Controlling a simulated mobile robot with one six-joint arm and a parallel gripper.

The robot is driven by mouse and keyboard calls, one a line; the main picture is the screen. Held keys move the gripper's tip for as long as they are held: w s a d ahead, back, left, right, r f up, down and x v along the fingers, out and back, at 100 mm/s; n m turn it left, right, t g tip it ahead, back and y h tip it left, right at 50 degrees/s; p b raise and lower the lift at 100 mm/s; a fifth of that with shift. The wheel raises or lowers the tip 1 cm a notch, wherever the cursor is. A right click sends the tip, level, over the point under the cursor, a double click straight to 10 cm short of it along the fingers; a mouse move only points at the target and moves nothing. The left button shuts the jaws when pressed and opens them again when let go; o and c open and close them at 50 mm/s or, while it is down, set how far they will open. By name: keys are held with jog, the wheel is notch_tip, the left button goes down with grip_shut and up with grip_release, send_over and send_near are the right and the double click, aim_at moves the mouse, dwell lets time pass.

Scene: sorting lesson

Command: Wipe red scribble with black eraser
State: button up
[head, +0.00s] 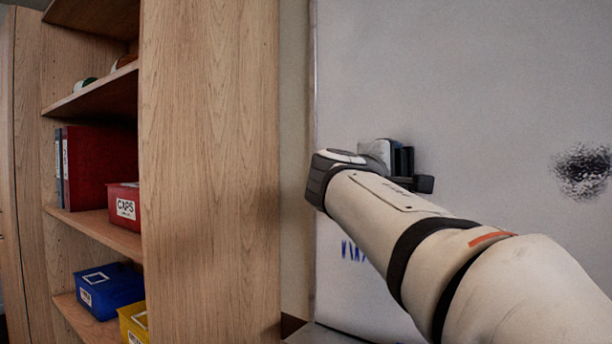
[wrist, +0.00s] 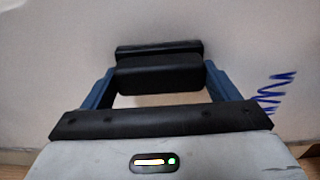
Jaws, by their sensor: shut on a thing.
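My gripper (wrist: 160,78) is shut on the black eraser (wrist: 158,74), with its blue fingers at the two ends. A dark strip lies just beyond the eraser, close to the whiteboard. I cannot tell whether the eraser touches the board. In the head view my gripper (head: 402,160) is in front of the whiteboard (head: 430,60), near its left edge, and mostly hides the eraser. A blue scribble (head: 352,251) is on the board below my gripper; it also shows at the right in the wrist view (wrist: 276,92). No red scribble shows in either view.
A black smudge (head: 583,171) is on the board at the right. A wooden shelf unit (head: 210,170) stands close on the left, with a red box (head: 124,205), a blue box (head: 108,290) and a yellow box (head: 134,322). The upper board is clear.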

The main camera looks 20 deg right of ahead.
jog(key=shift+w+a, duration=0.65)
jog(key=shift+w, duration=0.3)
jog(key=shift+a, duration=0.1)
jog(key=shift+b+v, duration=0.85)
jog(key=shift+v, duration=2.15)
jog(key=shift+b+v, duration=0.45)
jog(key=shift+v, duration=1)
jog(key=shift+f, duration=0.1)
